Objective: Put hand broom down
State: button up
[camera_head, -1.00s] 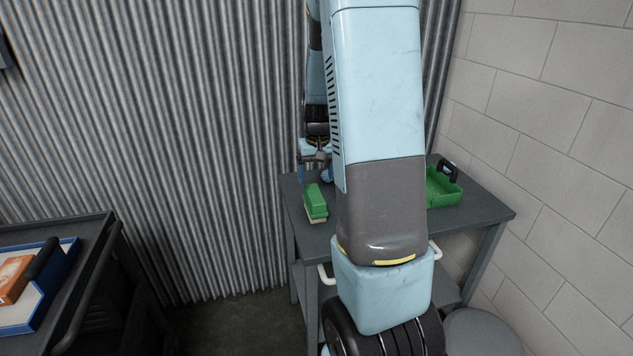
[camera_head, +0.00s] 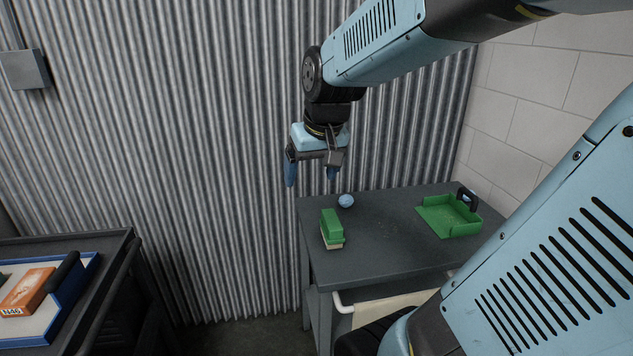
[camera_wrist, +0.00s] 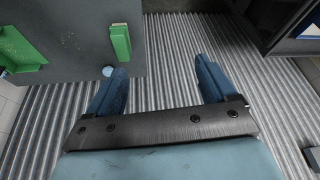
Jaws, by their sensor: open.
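The green hand broom (camera_head: 331,228), with pale bristles at its lower edge, rests on the left part of the dark grey table. It also shows in the wrist view (camera_wrist: 120,42), beyond the fingers and apart from them. My gripper (camera_head: 311,176) is open and empty, raised above and behind the broom near the corrugated wall. In the wrist view, its two blue fingers (camera_wrist: 158,82) stand wide apart with nothing between them.
The dark grey table (camera_head: 385,242) also bears a green dustpan (camera_head: 448,217) with a dark handle at right and a small light-blue ball (camera_head: 346,200) behind the broom. A dark cart (camera_head: 110,262) at left holds a blue-edged tray (camera_head: 60,318) with an orange box (camera_head: 27,291).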

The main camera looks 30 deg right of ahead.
jog(key=s+a+r, duration=0.1)
jog(key=s, duration=0.3)
jog(key=s+a+r+n+t, duration=0.1)
jog(key=s+a, duration=0.1)
jog(key=s, duration=0.3)
jog(key=shift+s+a+r, duration=0.2)
jog(key=shift+a+r, duration=0.05)
jog(key=shift+r, duration=0.05)
jog(key=shift+w, duration=0.1)
dwell(0.7)
